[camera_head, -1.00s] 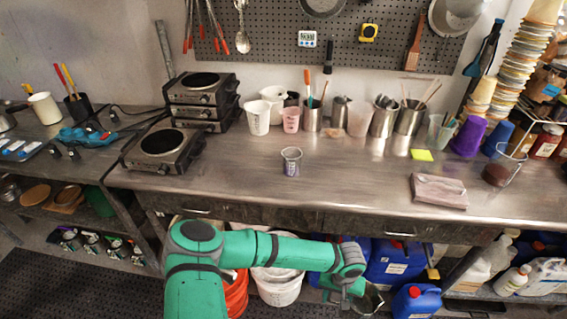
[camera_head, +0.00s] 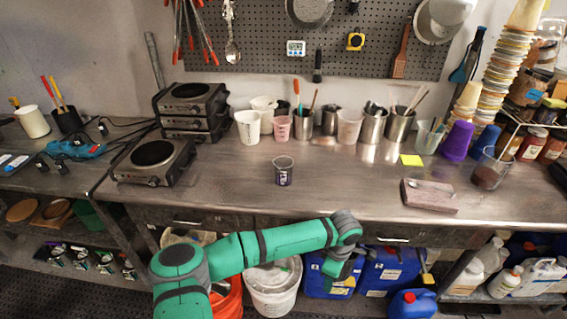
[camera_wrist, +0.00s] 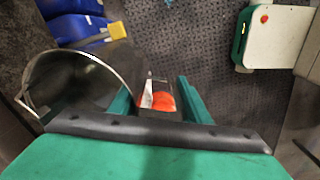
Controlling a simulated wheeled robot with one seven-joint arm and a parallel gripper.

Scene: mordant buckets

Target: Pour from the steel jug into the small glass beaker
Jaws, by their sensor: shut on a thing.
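The steel jug (camera_wrist: 75,85) shows in the wrist view as a wide, round metal vessel left of my fingers, its open mouth facing the camera. My gripper (camera_wrist: 155,98) is shut on it; the exact grip point is hard to make out. In the head view my gripper (camera_head: 340,268) hangs in front of the bench, below its top; I cannot make out the jug there. The small glass beaker (camera_head: 283,173) stands upright on the bench, up and left of my gripper, with something dark in its lower part. It is not in the wrist view.
Hot plates (camera_head: 155,160) stand at left on the steel bench (camera_head: 340,180). Cups and metal pots (camera_head: 371,127) line the back. A grey-brown block (camera_head: 430,195) and a clear beaker (camera_head: 490,172) are at right. The bench around the small beaker is clear. Blue containers (camera_head: 390,272) stand below.

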